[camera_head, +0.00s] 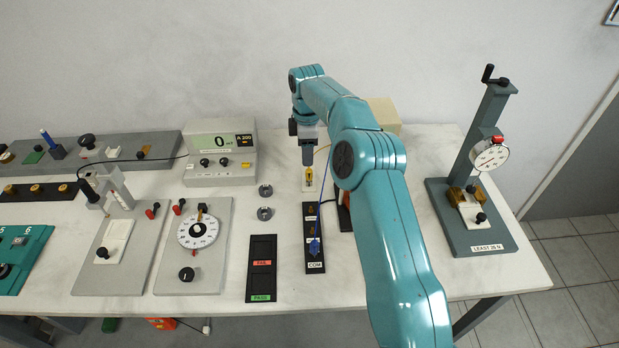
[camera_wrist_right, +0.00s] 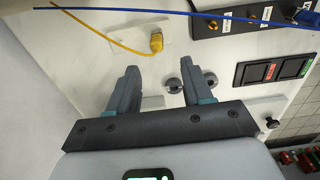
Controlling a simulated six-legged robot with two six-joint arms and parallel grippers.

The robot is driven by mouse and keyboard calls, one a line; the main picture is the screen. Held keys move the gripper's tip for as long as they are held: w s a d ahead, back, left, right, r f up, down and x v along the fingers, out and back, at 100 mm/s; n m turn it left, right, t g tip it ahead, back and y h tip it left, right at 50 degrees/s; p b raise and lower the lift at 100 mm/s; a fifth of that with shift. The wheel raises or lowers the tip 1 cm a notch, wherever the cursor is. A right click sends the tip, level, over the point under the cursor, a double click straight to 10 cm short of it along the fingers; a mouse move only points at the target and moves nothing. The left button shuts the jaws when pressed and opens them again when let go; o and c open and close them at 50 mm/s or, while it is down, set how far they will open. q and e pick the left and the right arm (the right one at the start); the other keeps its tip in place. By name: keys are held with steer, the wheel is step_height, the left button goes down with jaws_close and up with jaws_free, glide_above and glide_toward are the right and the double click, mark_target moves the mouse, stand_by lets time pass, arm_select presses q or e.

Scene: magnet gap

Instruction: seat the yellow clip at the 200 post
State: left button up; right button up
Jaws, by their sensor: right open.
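The yellow clip (camera_head: 309,176) stands on a small white pad at the back of the bench, with a yellow lead running from it. It also shows in the right wrist view (camera_wrist_right: 156,43), beyond the fingertips. My right gripper (camera_head: 307,160) is just above the clip in the head view. In the right wrist view its fingers (camera_wrist_right: 161,75) are apart with nothing between them. The black post strip (camera_head: 324,211) has brass posts and a blue clip (camera_head: 315,247) at its COM end. Which post is marked 200 is too small to read. My left gripper is not in view.
A meter (camera_head: 221,155) reading 0 stands to the left. A black tray (camera_head: 262,268) with FAIL and PASS labels lies left of the strip. A blue lead runs up past my right arm. A gauge stand (camera_head: 471,215) is at the right.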

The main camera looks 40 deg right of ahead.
mark_target(309, 170)
steer(key=f, duration=0.5)
steer(key=shift+w+f, duration=0.2)
steer(key=shift+w, duration=0.15)
steer(key=shift+s, duration=0.25)
steer(key=shift+s+f, duration=0.2)
steer(key=shift+f, duration=0.05)
steer(key=f, duration=0.1)
steer(key=f+p, duration=0.1)
steer(key=f, duration=0.2)
steer(key=shift+w+d+f, duration=0.25)
steer(key=shift+d, duration=0.15)
steer(key=shift+f, duration=0.15)
steer(key=shift+s+a, duration=0.1)
steer(key=shift+s, duration=0.1)
steer(key=shift+w+f, duration=0.15)
steer(key=shift+w, duration=0.05)
steer(key=c, duration=0.7)
steer(key=shift+s, duration=0.1)
jaws_close()
